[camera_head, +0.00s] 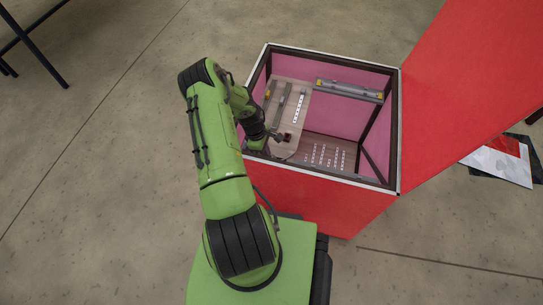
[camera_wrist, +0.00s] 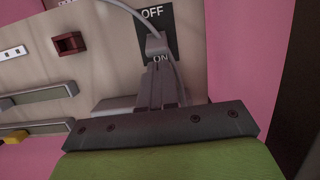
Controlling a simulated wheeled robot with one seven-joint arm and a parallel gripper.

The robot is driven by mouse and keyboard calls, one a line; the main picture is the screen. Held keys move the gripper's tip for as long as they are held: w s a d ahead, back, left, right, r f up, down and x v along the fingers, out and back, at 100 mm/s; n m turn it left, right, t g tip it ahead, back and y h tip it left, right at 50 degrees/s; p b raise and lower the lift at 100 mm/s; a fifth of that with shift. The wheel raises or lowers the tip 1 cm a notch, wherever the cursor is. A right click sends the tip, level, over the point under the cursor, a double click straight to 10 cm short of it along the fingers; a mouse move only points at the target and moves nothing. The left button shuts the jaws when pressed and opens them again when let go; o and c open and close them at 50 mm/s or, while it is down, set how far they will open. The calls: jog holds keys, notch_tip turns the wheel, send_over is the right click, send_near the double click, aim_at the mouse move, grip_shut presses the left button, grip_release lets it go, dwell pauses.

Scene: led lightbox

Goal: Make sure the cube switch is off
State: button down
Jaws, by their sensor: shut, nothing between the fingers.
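A black switch plate (camera_wrist: 172,18) with white OFF above and ON below is fixed to the panel in the wrist view. My gripper (camera_wrist: 157,45) is shut and empty, its grey fingertips in front of the plate between the two words. A dark red cube-like block (camera_wrist: 69,43) sits on the panel left of the plate. In the head view my gripper (camera_head: 279,136) is inside the box, beside a small dark red block (camera_head: 288,138).
The open red box (camera_head: 330,204) has pink inner walls and a dark frame with a pale rim around my arm. The wooden panel (camera_head: 291,94) carries strips and white sockets. A light bar (camera_head: 347,90) spans the back wall. The box's right part is open space.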

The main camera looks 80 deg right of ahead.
jog(key=shift+s+a, duration=0.15)
jog(key=shift+s, duration=0.45)
jog(key=shift+w, duration=0.6)
jog(key=s+p+v, duration=0.1)
jog(key=p+v, duration=0.4)
jog(key=v, duration=0.2)
jog(key=shift+s+r, duration=0.15)
jog(key=shift+s, duration=0.15)
jog(key=shift+w, duration=0.1)
